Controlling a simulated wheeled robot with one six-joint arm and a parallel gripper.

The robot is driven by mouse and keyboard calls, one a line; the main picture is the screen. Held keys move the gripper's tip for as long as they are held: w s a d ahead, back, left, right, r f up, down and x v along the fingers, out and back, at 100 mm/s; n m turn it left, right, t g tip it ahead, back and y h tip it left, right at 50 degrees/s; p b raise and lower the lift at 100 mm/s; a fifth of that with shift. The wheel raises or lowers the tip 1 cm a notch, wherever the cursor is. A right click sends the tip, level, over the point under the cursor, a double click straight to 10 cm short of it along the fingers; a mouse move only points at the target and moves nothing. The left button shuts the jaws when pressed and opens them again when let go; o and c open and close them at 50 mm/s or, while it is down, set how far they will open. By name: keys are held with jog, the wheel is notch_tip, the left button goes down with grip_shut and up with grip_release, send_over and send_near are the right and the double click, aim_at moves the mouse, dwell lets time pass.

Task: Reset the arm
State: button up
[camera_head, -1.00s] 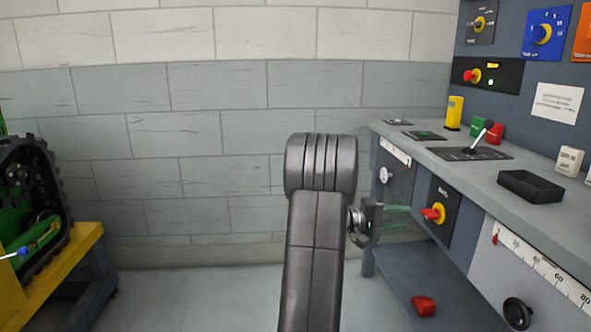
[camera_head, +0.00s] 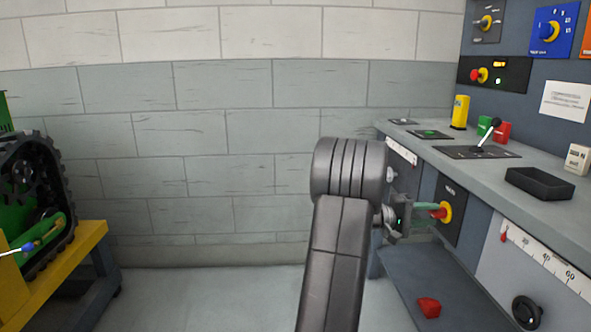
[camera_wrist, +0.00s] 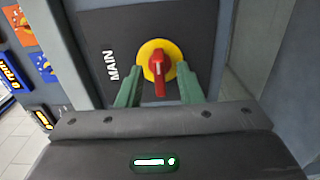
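My gripper (camera_head: 430,214) is at the front of the workbench, with its green fingers at the MAIN rotary switch (camera_head: 446,212). In the wrist view, the gripper (camera_wrist: 160,90) has its two fingers apart, one on each side of the switch. The switch (camera_wrist: 158,62) has a red handle on a yellow disc, on a dark plate lettered MAIN. Its handle lies crosswise to the upright of the lettering. Gaps show between the fingers and the red handle, and nothing is gripped. My arm is bent, and part of the bench front is hidden behind it.
The grey bench top (camera_head: 470,160) carries a lever (camera_head: 484,140), a black tray (camera_head: 540,184) and small coloured blocks. A red block (camera_head: 429,307) lies on the lower shelf (camera_head: 410,285). A tracked carrier (camera_head: 35,200) stands on a yellow stand (camera_head: 70,262) at left. The floor between is clear.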

jog(key=s+a+p, duration=0.1)
jog(key=a+p, duration=0.3)
jog(key=a, duration=0.9)
jog(key=d+b, duration=0.1)
jog(key=d, duration=0.3)
jog(key=d+b, duration=0.2)
jog(key=d, duration=0.3)
jog(key=w+d+b, duration=0.1)
jog(key=d, duration=0.3)
jog(key=shift+d+f+b, duration=0.1)
jog(key=shift+d+b, duration=0.2)
jog(key=shift+r+n+p, duration=0.3)
jog(key=shift+p, duration=0.3)
jog(key=shift+a+r+n+p, duration=0.1)
jog(key=shift+r+n+p, duration=0.05)
jog(key=shift+n+p, duration=0.8)
jog(key=n+p, duration=0.5)
jog(key=p, duration=0.3)
jog(key=shift+w+p, duration=0.1)
jog(key=shift+p, duration=0.2)
jog(key=shift+n+p, duration=0.5)
jog(key=shift+n, duration=0.05)
